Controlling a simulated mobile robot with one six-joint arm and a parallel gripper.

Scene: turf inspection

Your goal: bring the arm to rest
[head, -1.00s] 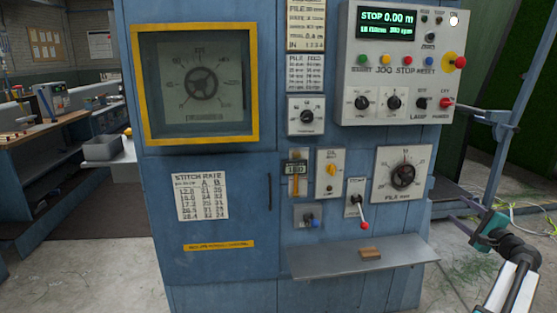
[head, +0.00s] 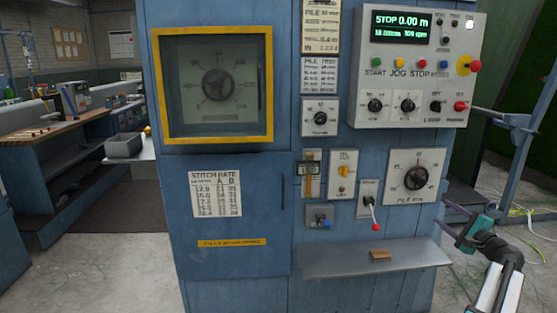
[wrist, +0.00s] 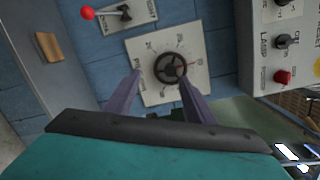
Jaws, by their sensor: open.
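My gripper (head: 442,212) is at the lower right of the head view, with its fingers spread and nothing between them. It is beside the right edge of the blue machine cabinet (head: 232,215), just below and right of the large dial marked PILE (head: 416,175). In the wrist view my gripper's two purple fingers (wrist: 160,78) stand apart, and the dial's dark round knob (wrist: 170,67) shows between and beyond them. I cannot tell how far the fingertips are from the dial.
A grey shelf (head: 361,258) with a small wooden block (head: 380,255) juts from the cabinet. A red-tipped lever (head: 372,210) is above it. A control box (head: 416,65) is at the upper right. A blue metal frame (head: 519,150) stands right of the cabinet. Floor at left is clear.

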